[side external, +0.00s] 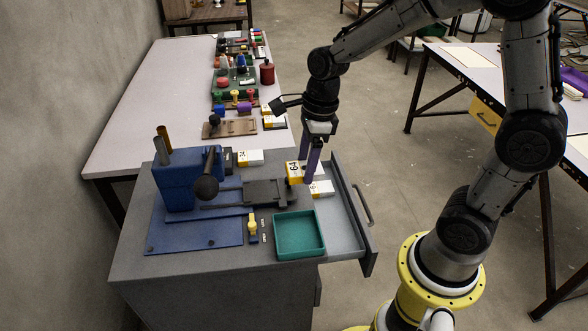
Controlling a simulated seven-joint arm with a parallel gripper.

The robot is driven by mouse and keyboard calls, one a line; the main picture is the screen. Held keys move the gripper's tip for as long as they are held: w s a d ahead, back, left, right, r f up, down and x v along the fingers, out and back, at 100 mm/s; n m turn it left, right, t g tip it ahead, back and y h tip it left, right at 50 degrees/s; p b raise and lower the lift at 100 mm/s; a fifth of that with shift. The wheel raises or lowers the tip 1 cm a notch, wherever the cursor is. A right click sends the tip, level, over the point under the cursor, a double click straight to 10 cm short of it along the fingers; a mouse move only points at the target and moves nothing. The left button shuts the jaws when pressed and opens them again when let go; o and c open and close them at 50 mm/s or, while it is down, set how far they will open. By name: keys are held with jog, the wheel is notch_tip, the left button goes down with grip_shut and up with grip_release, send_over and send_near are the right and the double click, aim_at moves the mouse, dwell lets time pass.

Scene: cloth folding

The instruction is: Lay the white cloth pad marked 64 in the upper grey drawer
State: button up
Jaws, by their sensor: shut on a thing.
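My gripper (308,177) has purple fingers and points down over the right edge of the grey cabinet. It is shut on the pad marked 64 (293,170), a small block with a yellow-orange face and black digits. The pad is at the cabinet's right edge beside the open drawer; whether it hangs clear or touches anything below is hard to tell. The upper grey drawer (346,233) is pulled out to the right, with its handle on the outer front. A white pad with a dark mark (322,188) lies just below the gripper, seemingly in the drawer.
On the cabinet top stand a blue machine (187,182) with a black-knobbed lever, a teal tray (298,235), a small yellow-handled stamp (252,226) and another white pad (250,157). A long table (150,105) behind holds stamps and boxes. The drawer's front part is bare.

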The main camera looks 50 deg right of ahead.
jog(key=shift+r, duration=0.1)
jog(key=shift+s+f+n, duration=0.2)
jog(key=shift+f+n, duration=0.1)
jog(key=shift+n, duration=0.1)
jog(key=s+d+f+m, duration=0.1)
jog(key=s+d+f, duration=0.1)
jog(key=s+f, duration=0.5)
jog(key=s+d+f, duration=0.2)
jog(key=s+f, duration=0.1)
jog(key=s, duration=0.8)
send_over(331, 230)
jog(key=f, duration=0.9)
jog(key=shift+s+d, duration=0.15)
jog(key=shift+s, duration=0.1)
jog(key=shift+w+f, duration=0.15)
jog(key=shift+f, duration=1.55)
jog(key=shift+f, duration=0.15)
